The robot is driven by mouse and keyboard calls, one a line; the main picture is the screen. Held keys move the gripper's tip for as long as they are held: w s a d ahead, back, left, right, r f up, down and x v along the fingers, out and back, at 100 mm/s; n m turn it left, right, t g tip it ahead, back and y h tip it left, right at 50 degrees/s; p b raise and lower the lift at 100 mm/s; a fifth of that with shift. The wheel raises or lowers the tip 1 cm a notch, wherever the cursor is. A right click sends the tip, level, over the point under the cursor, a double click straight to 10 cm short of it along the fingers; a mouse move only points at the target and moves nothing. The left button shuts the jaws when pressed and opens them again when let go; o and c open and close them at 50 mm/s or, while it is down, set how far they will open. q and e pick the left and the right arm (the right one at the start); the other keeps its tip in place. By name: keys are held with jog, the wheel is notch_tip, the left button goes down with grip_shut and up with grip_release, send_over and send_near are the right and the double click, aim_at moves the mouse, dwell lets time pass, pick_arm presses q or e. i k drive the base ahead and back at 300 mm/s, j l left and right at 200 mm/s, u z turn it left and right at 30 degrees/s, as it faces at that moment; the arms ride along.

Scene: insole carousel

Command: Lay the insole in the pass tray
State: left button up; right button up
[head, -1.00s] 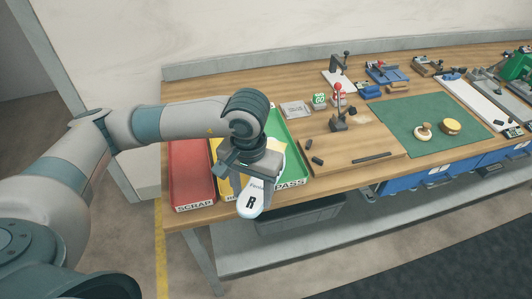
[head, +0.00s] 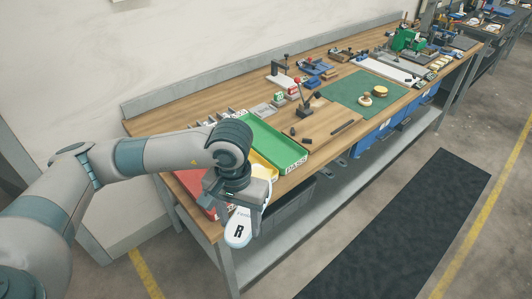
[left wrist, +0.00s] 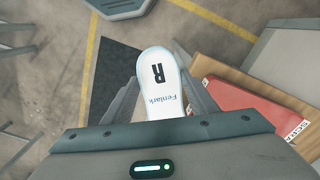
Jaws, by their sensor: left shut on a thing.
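The insole (head: 239,229) is white with a dark R on it. My left gripper (head: 240,207) is shut on the insole and holds it in front of the bench's front edge, near the left end. In the left wrist view the insole (left wrist: 160,82) points away between the fingers, over the floor. The green pass tray (head: 268,140) lies on the bench behind and to the right of the gripper. It looks empty where it shows; its left part is hidden by my arm. My right gripper is out of view.
A yellow tray (head: 263,170) and a red scrap tray (head: 190,180) lie left of the pass tray, partly hidden by my arm. The red tray also shows in the left wrist view (left wrist: 250,108). A red-knobbed lever tool (head: 304,108) and a green mat (head: 350,92) are further right.

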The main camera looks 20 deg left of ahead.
aim_at(264, 144)
jog(key=k+j+z, duration=0.2)
jog(key=j, duration=0.2)
jog(key=j+z, duration=0.25)
jog(key=j, duration=0.2)
jog(key=k+j+z, duration=0.2)
jog(key=j, duration=0.15)
jog(key=k+j+z, duration=0.2)
jog(key=j, duration=0.15)
jog(key=j+z, duration=0.4)
jog(key=j, duration=0.4)
jog(key=j+z, duration=0.35)
jog(key=j, duration=0.4)
jog(key=i+j+z, duration=0.2)
jog(key=j, duration=0.15)
jog(key=j+z, duration=0.2)
jog(key=j, duration=0.15)
jog(key=i+j+z, duration=0.2)
jog(key=j, duration=0.2)
jog(key=k+l, duration=0.05)
jog(key=k, duration=0.05)
